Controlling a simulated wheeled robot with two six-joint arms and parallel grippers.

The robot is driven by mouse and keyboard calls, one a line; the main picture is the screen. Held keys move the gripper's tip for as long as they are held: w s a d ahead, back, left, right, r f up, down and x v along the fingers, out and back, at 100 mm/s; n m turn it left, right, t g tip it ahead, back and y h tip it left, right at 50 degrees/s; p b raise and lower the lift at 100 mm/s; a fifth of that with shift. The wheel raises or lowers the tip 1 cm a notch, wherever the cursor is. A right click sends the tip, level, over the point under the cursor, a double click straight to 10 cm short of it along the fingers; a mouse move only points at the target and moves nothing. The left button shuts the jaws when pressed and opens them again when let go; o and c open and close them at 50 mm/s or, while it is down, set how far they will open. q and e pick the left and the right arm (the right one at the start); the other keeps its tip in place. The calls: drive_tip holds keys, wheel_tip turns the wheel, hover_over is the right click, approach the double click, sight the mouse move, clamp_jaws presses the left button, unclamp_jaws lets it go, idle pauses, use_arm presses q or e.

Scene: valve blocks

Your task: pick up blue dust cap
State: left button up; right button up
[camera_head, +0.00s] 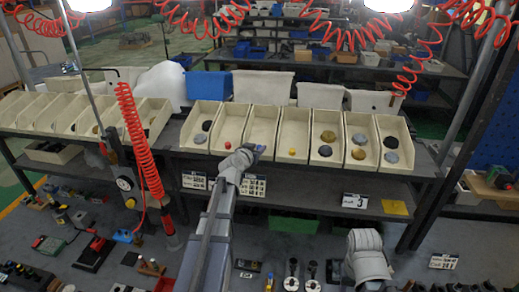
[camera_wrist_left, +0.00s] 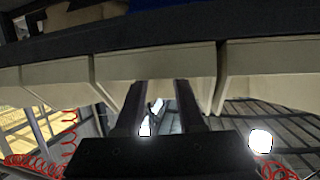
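No blue dust cap can be made out clearly. My left gripper (camera_head: 256,151) is at the front edge of a beige bin (camera_head: 263,122) in the middle of the row, and it hides the front part of that bin. In the left wrist view the two dark fingers of the left gripper (camera_wrist_left: 162,105) stand apart with nothing seen between them. They point at the beige bin fronts (camera_wrist_left: 155,65). A red cap (camera_head: 228,145) lies in the bin to the left and a yellow cap (camera_head: 292,151) in the bin to the right. My right gripper is out of view.
Bins to the right hold brown and grey round parts (camera_head: 325,151); the left one holds dark parts (camera_head: 202,138). The bins stand on a dark shelf (camera_head: 420,165). A red coiled hose (camera_head: 140,140) hangs at left. Tools and parts lie on the lower bench.

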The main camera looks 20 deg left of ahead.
use_arm(q)
clamp_jaws()
drive_tip(key=shift+d+r, duration=0.1)
idle(0.3)
